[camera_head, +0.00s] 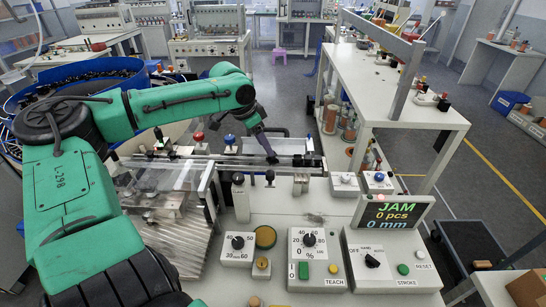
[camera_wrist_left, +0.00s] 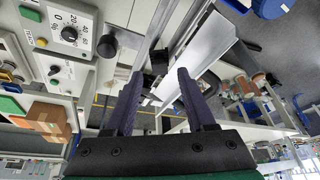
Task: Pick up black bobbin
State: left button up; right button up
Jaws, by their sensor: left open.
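My left gripper (camera_head: 270,158) hangs over the rail at the back of the machine. In the left wrist view its two dark purple fingers (camera_wrist_left: 159,76) are open and apart, with nothing clearly held between them. A small dark piece (camera_head: 270,176), possibly the black bobbin, stands just below the fingertips in the head view. In the left wrist view a black piece (camera_wrist_left: 159,58) shows beyond the gap between the fingertips. I cannot tell for sure that either is the bobbin. My right gripper is not in view.
A black-topped post (camera_head: 238,179) stands left of the gripper. A clear-covered chute (camera_head: 170,222) lies left. A white side table (camera_head: 425,112) with spools stands right.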

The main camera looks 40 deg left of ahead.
aim_at(269, 161)
pick_arm(q)
jog(key=p+x, duration=0.1)
jog(key=x, duration=0.3)
jog(key=shift+d+f, duration=0.1)
jog(key=shift+f, duration=0.2)
jog(key=shift+w, duration=0.1)
jog(key=c, duration=0.8)
grip_shut()
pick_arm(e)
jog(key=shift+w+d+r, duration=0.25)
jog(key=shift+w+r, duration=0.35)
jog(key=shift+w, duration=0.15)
